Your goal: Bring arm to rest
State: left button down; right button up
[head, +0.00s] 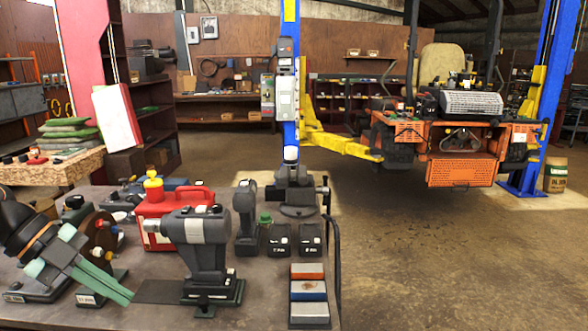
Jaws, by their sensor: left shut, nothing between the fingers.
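My left gripper (122,293) comes in from the left edge over the near left part of the workbench (262,295). It has a black wrist with an orange band and pale green fingers, which point down and to the right. The fingers are together with nothing visible between them. The tips show in front of a dark flat plate beside the grey and black power tool; whether they touch anything I cannot tell. My right gripper is not in view.
A power tool (203,243), a red can (170,205), a vise (297,196) and several battery packs crowd the bench. Coloured blocks (309,291) lie near its front right. Beyond, an orange mower (440,135) sits on a lift with yellow arms (340,145). The floor at right is clear.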

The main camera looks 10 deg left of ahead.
pick_arm(q)
notch_tip(320, 180, down, 27)
jog(key=s+n+t+y, duration=0.2)
jog(key=n+t, duration=1)
jog(key=n, duration=0.2)
jog(key=s+d+f+n+g+y, duration=0.3)
jog(key=s+d+f+n+g, duration=0.2)
jog(key=s+d+f, duration=0.7)
jog(key=d+f+n, duration=0.1)
jog(key=d, duration=0.2)
jog(key=shift+d+f+n, duration=0.25)
jog(key=shift+f+n, duration=0.1)
jog(key=shift+n, duration=0.05)
